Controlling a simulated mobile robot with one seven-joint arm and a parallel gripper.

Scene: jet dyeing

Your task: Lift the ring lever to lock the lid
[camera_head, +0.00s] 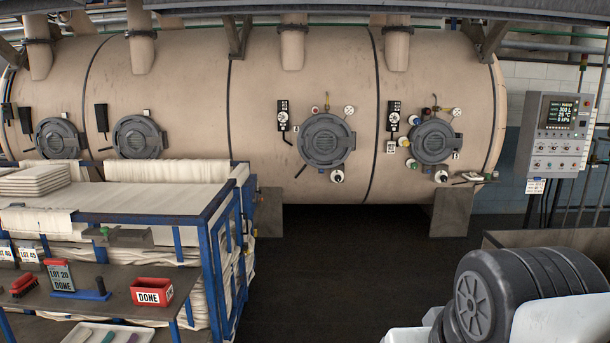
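Several round grey lids sit on the front of a long beige vessel (263,90). One lid (326,141) is right of centre, another lid (434,142) is further right, and two more, the far-left lid (58,138) and its neighbour (138,137), are on the left. All look seated against the vessel. The right-hand lid has several small fittings and valves around it. I cannot make out which part is the ring lever, or its position, at this size. My gripper is not in view.
A control panel (556,133) stands at the right. Dark floor (335,270) is clear between the cart and the large dark and white parts at lower right.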

